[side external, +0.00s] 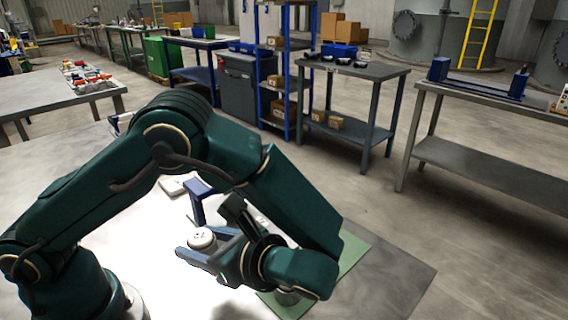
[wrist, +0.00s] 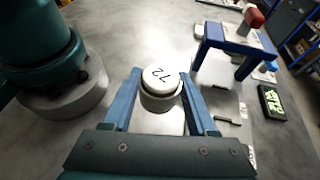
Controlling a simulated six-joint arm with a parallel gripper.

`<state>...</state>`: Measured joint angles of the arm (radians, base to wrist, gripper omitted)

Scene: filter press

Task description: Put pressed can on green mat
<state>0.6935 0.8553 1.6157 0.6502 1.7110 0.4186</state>
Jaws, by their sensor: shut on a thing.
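My gripper (side external: 196,243) is shut on a can with a white lid and a grey body. The can (side external: 202,236) is upright between the two blue-grey fingers. In the wrist view the can (wrist: 161,80) shows a dark "72" on its lid, with a finger on each side. The green mat (side external: 352,249) lies on the table to the right in the side view, partly hidden behind my wrist and forearm. The held can is left of the visible mat. I cannot tell the height of the can above the table.
A blue press frame (wrist: 235,45) stands beyond the can; part of it (side external: 196,202) shows in the side view. A black box with green markings (wrist: 271,102) is at the right.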

